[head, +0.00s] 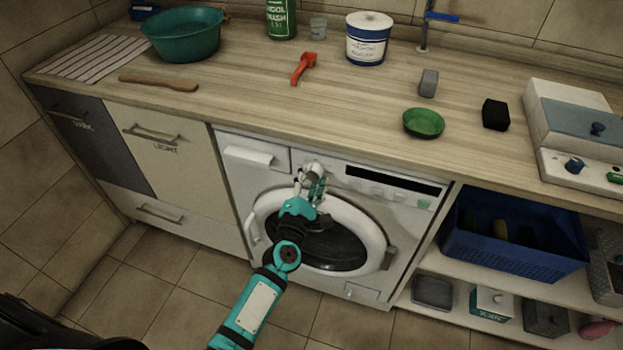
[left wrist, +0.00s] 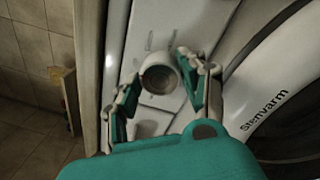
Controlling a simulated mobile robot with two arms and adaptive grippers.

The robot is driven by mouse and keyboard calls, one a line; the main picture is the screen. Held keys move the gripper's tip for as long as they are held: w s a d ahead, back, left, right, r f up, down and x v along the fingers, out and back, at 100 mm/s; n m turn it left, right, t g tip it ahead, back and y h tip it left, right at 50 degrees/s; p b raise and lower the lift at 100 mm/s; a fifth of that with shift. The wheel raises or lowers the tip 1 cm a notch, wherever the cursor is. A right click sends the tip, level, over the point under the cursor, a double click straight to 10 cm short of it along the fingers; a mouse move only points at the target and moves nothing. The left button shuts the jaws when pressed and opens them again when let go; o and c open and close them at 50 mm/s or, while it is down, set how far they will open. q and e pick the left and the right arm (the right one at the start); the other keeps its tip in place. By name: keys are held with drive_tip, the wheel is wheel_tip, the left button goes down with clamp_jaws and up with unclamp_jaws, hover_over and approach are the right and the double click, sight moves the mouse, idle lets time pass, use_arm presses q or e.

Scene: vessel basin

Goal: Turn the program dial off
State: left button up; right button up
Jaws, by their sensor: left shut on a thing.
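The washing machine (head: 236,190) stands under the counter, with its round door (head: 376,236) closed. The program dial (left wrist: 160,74) is a pale round knob on the machine's front panel. In the head view my left gripper (head: 311,180) is at the panel above the door and largely hides the dial. In the left wrist view my left gripper (left wrist: 158,88) has one finger on each side of the dial and is shut on it. Small marks are on the panel around the dial, too blurred to read. My right gripper is not in view.
The counter above holds a green basin (head: 185,38), an orange tool (head: 303,68), a white-and-blue canister (head: 368,40) and a green bowl (head: 423,122). A blue crate (head: 512,255) sits on the shelf to the right. The floor before the machine is clear.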

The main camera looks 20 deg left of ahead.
use_arm(q)
drive_tip(key=o, duration=1.2)
drive_tip(key=s, duration=1.2)
drive_tip(key=shift+d+f, duration=0.1)
drive_tip(key=shift+f, duration=0.2)
